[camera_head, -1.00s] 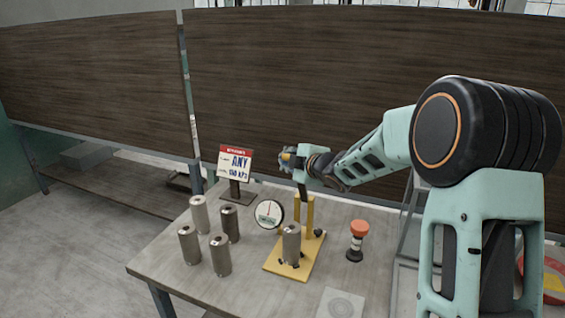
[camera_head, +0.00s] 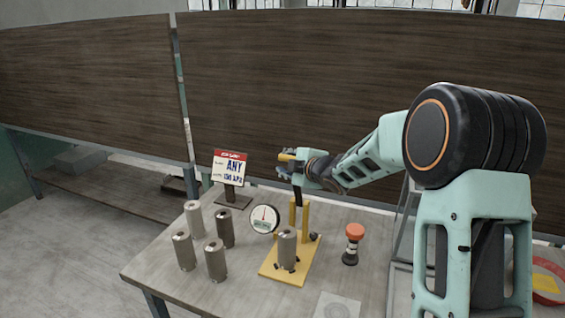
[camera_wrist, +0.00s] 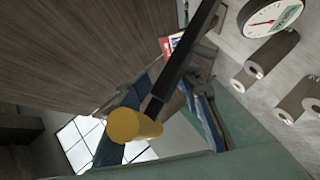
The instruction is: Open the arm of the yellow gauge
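The yellow gauge (camera_head: 273,271) stands on the table, with a yellow base and upright posts, a round white dial (camera_head: 264,220) and a grey cylinder (camera_head: 287,249) on its base. Its dark arm (camera_head: 298,197) rises steeply from the posts, with a yellow handle (camera_head: 287,157) at its top. My gripper (camera_head: 287,166) is at this handle. In the wrist view, the dark arm (camera_wrist: 180,65) and yellow handle (camera_wrist: 132,125) cross in front of my gripper (camera_wrist: 165,120). Its fingers look apart; whether they touch the handle is unclear.
Several grey cylinders (camera_head: 215,260) stand to the left of the gauge. A sign (camera_head: 230,168) stands behind them. A red-topped button post (camera_head: 353,243) stands to the right. A pale square (camera_head: 337,306) lies at the front. A dark panel (camera_head: 330,90) rises behind the table.

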